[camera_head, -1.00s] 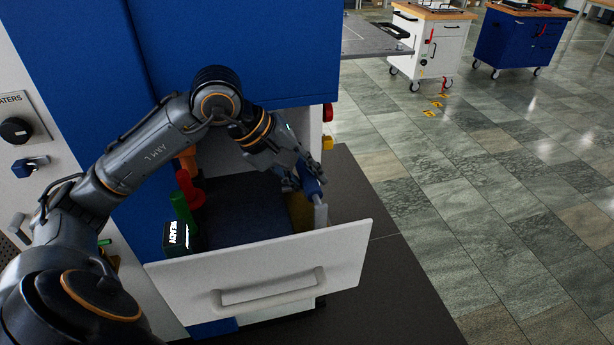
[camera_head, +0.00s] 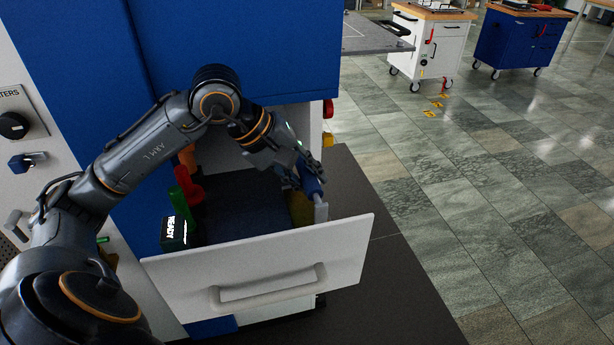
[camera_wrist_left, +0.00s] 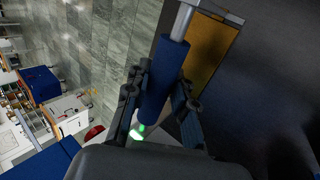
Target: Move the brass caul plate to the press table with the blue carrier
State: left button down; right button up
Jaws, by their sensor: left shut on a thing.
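My left gripper (camera_head: 294,176) reaches into an open white drawer (camera_head: 262,262) and is shut on a blue cylindrical handle (camera_head: 313,180). In the left wrist view this handle (camera_wrist_left: 162,80) lies between the gripper's fingers (camera_wrist_left: 155,105), with a metal rod running on from its end. A brass-coloured piece (camera_wrist_left: 208,48) lies beyond the handle, and a sliver of it shows in the head view (camera_head: 301,208). I cannot tell whether it is the brass caul plate or whether it touches the rod. A grey table plate (camera_head: 372,36) stands out behind the blue cabinet. My right gripper is not visible.
Green (camera_head: 183,208) and red (camera_head: 188,184) handles and a black box marked READY (camera_head: 174,234) stand at the drawer's left side. The blue cabinet (camera_head: 240,50) rises close behind my arm. Tiled floor (camera_head: 480,180) is clear to the right. Carts (camera_head: 430,45) stand beyond.

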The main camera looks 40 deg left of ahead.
pick_arm(q)
jog(key=shift+w+r+p, duration=0.1)
jog(key=shift+r+p, duration=1.65)
jog(key=shift+r, duration=0.75)
